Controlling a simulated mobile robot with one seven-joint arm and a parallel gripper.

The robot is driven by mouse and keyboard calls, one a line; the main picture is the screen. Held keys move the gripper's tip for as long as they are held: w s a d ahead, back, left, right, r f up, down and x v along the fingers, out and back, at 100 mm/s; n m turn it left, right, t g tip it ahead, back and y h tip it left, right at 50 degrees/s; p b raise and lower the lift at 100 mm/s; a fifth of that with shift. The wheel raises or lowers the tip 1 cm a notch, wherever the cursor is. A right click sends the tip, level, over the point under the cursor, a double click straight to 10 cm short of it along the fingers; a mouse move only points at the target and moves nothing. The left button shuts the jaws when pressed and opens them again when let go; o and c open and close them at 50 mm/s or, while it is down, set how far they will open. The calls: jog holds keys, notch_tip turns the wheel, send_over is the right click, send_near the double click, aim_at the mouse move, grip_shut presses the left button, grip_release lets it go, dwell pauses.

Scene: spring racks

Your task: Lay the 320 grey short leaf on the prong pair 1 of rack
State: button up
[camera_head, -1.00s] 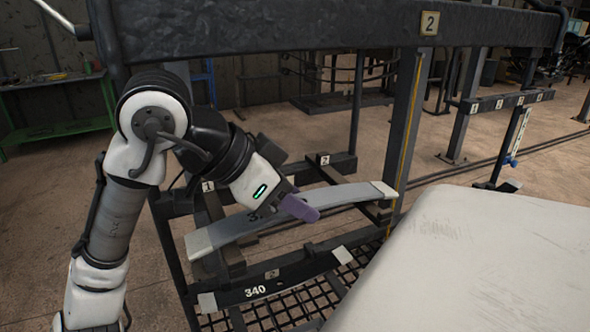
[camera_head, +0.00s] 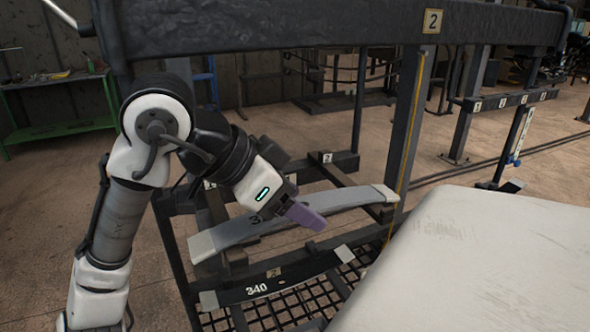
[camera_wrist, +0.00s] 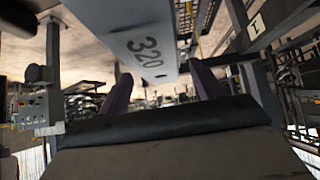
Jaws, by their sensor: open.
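The grey short leaf (camera_head: 335,203) marked 320 lies crosswise over the two dark prongs of the rack, its pale ends toward the lower left and upper right. In the wrist view the leaf (camera_wrist: 125,22) with its 320 mark shows large in front of my gripper. My gripper (camera_head: 305,216) is open at the middle of the leaf and hides part of its number. The number plate 1 (camera_head: 209,184) is partly hidden by my arm.
A black leaf marked 340 (camera_head: 305,275) lies lower down, above a mesh shelf (camera_head: 290,304). Plate 2 (camera_head: 327,157) is on the rack's back rail. A thick dark beam (camera_head: 300,28) crosses above, and an upright post (camera_head: 407,130) stands at the right. A pale rounded surface (camera_head: 480,265) fills the lower right.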

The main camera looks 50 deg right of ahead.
jog(key=b+v, duration=0.1)
jog(key=v, duration=1.2)
jog(key=shift+a+r+b, duration=0.25)
jog(key=shift+r+b, duration=0.1)
jog(key=shift+b, duration=0.05)
jog(key=shift+w, duration=0.1)
